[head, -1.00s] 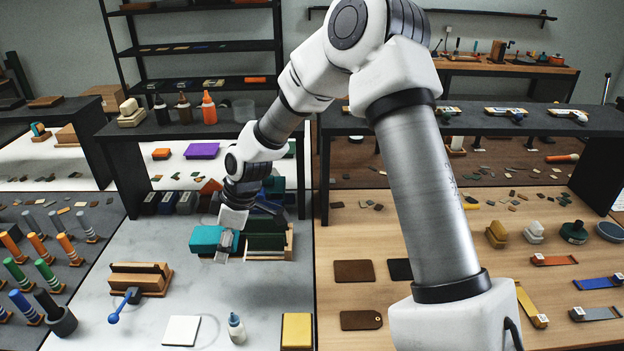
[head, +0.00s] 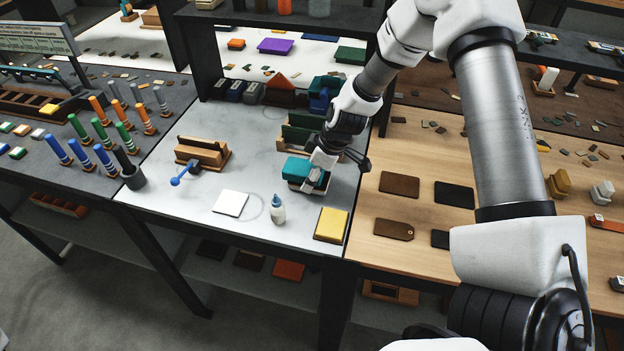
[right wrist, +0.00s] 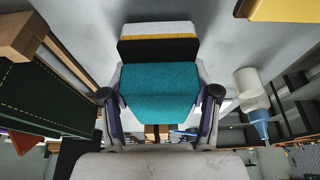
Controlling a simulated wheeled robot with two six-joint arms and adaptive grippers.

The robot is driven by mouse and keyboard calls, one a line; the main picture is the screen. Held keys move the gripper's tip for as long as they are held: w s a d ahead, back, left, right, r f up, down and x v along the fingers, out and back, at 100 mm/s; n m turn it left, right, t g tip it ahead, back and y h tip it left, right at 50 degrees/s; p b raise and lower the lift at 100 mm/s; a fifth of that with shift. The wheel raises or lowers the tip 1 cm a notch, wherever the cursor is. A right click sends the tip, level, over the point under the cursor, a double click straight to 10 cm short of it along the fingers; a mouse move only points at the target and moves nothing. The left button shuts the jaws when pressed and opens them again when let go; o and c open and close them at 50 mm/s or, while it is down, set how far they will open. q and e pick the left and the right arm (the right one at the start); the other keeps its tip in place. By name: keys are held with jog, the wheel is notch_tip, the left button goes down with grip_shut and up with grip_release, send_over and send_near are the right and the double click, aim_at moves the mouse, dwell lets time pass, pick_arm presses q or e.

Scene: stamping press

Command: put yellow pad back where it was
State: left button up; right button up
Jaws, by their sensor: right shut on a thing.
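The yellow pad (head: 332,224) lies flat at the front right corner of the pale worktop (head: 240,178). Its edge also shows at the top right of the right wrist view (right wrist: 285,9). My right gripper (head: 311,174) is shut on a teal block (head: 298,168), behind and slightly left of the yellow pad. In the right wrist view the teal block (right wrist: 160,90) sits between both fingers, with black, yellow and white layers beyond it. I cannot tell whether it is clear of the worktop. My left gripper is not in view.
A dark green block in a wooden holder (head: 300,128) stands behind the teal block. A wooden box (head: 203,152) is further left. Dark plates (head: 399,184) lie right.

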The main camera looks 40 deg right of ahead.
jog(key=shift+w+f, duration=0.15)
jog(key=shift+f, duration=0.15)
jog(key=o, duration=1.2)
jog(key=shift+o, duration=1.1)
jog(key=p+v, duration=1.1)
jog(key=v, duration=0.1)
jog(key=shift+r, duration=0.2)
